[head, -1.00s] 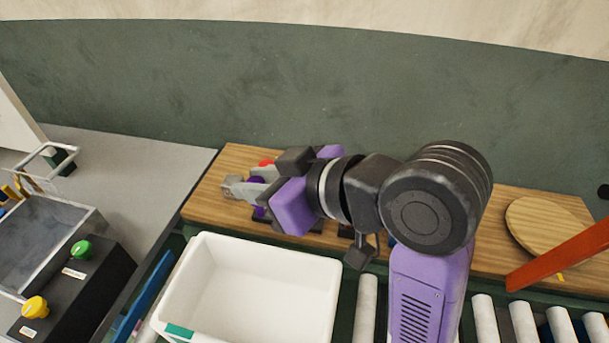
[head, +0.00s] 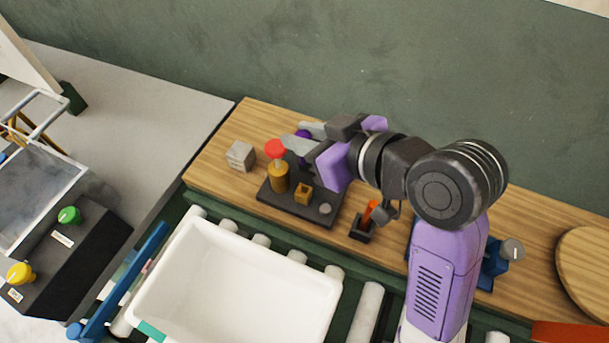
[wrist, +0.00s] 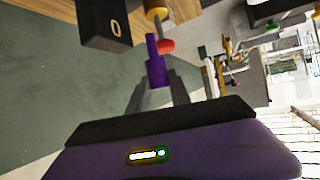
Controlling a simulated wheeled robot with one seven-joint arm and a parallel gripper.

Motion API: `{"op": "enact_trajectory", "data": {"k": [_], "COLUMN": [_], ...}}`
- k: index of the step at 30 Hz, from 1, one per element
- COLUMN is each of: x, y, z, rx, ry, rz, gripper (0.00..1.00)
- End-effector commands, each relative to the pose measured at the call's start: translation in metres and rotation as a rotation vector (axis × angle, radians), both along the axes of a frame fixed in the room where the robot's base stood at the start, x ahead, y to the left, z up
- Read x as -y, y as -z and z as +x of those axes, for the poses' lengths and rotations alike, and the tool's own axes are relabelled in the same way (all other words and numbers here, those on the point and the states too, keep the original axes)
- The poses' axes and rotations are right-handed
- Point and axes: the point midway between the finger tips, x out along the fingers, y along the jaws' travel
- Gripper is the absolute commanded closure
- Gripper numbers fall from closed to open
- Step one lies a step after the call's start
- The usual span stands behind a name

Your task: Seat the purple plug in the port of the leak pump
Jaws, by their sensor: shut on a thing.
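The purple plug (head: 303,134) is held between the fingers of my gripper (head: 296,137), above the back of the leak pump. The wrist view shows the plug (wrist: 155,72) lengthwise between the fingertips, its narrower end pointing away from my gripper. The leak pump has a dark base (head: 268,196) on the wooden board, a brass cylinder (head: 279,178) with a red knob (head: 275,148), and a small brass block (head: 303,194) with a dark opening, apparently the port. The plug is apart from this block. The red knob (wrist: 166,46) appears close beside the plug in the wrist view.
A grey block (head: 240,155) stands left of the pump. A small dark holder with an orange piece (head: 370,212) is to its right. A white bin (head: 190,250) sits on rollers in front. A dark block with a pale ring mark (wrist: 106,25) shows in the wrist view.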

Motion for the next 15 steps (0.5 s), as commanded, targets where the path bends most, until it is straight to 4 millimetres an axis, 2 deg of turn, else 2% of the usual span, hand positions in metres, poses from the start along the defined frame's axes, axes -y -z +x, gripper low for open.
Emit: {"op": "enact_trajectory", "data": {"k": [1,7,10,15], "x": [0.0,0.0,0.0,0.0], "y": [0.015,0.059,0.072,0.083], "z": [-0.001,-0.001,-0.001,0.0], "rx": [-0.007,-0.006,-0.004,0.0], "ry": [0.0,0.0,0.0,0.0], "rz": [-0.001,0.0,-0.001,0.0], "gripper": [1.0,1.0,1.0,1.0]}}
